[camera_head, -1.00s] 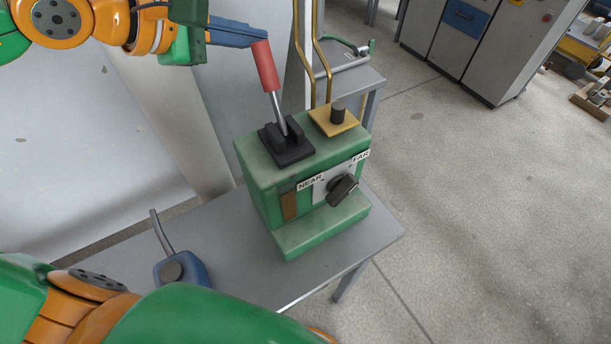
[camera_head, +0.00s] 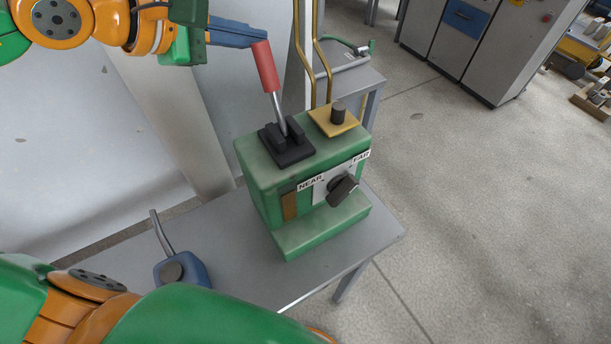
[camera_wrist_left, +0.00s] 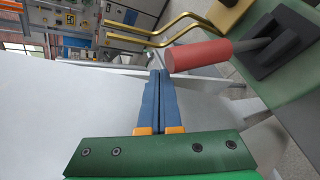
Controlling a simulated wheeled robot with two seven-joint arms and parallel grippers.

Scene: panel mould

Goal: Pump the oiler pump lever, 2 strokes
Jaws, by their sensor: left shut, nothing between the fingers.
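The oiler pump (camera_head: 300,185) is a green box on a grey bench, with a dial between NEAR and FAR labels on its front. Its lever (camera_head: 266,68) has a red grip on a metal rod, rises from a black base on top and leans slightly left. My left gripper (camera_head: 262,40) is shut with its blue fingertips at the upper end of the red grip. In the left wrist view the shut fingers (camera_wrist_left: 158,78) lie just beside the end of the red grip (camera_wrist_left: 200,56), with nothing between them. Whether they touch it is unclear. My right gripper is not in view.
A blue oil can (camera_head: 182,270) with a spout stands on the bench (camera_head: 230,235) left of the pump. Brass pipes (camera_head: 316,60) rise behind the pump. Grey cabinets (camera_head: 460,45) stand at the back right, with open floor before them.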

